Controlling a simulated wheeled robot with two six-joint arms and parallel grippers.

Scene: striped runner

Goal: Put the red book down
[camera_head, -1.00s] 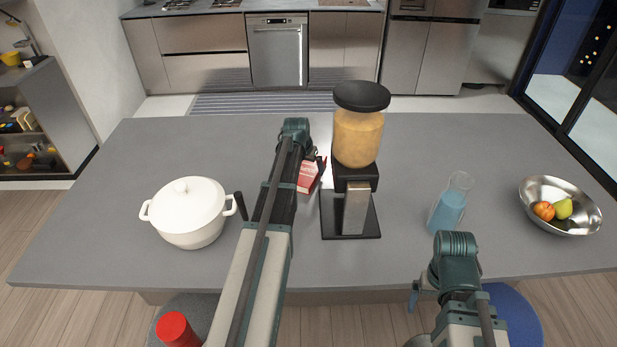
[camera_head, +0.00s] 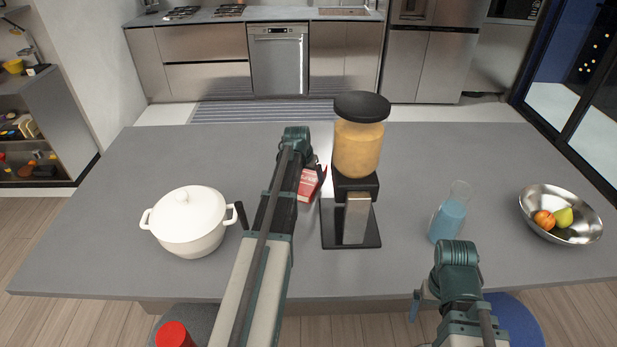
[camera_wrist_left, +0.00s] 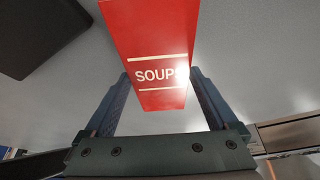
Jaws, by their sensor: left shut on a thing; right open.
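The red book (camera_head: 308,184) is just left of the coffee grinder in the head view, partly hidden behind my left arm. In the left wrist view the book (camera_wrist_left: 150,30) shows its red spine with the word SOUPS, between the two fingers. My left gripper (camera_wrist_left: 160,82) is shut on the book. The book is over the grey counter (camera_head: 230,150); I cannot tell whether it touches it. My right gripper (camera_head: 418,305) is open near the counter's front edge, mostly hidden by its own wrist.
The coffee grinder (camera_head: 358,150) stands close to the book's right. A white pot (camera_head: 188,222) is left of my arm. A bottle of blue liquid (camera_head: 449,218) and a metal fruit bowl (camera_head: 540,197) are at the right. The counter's back left is clear.

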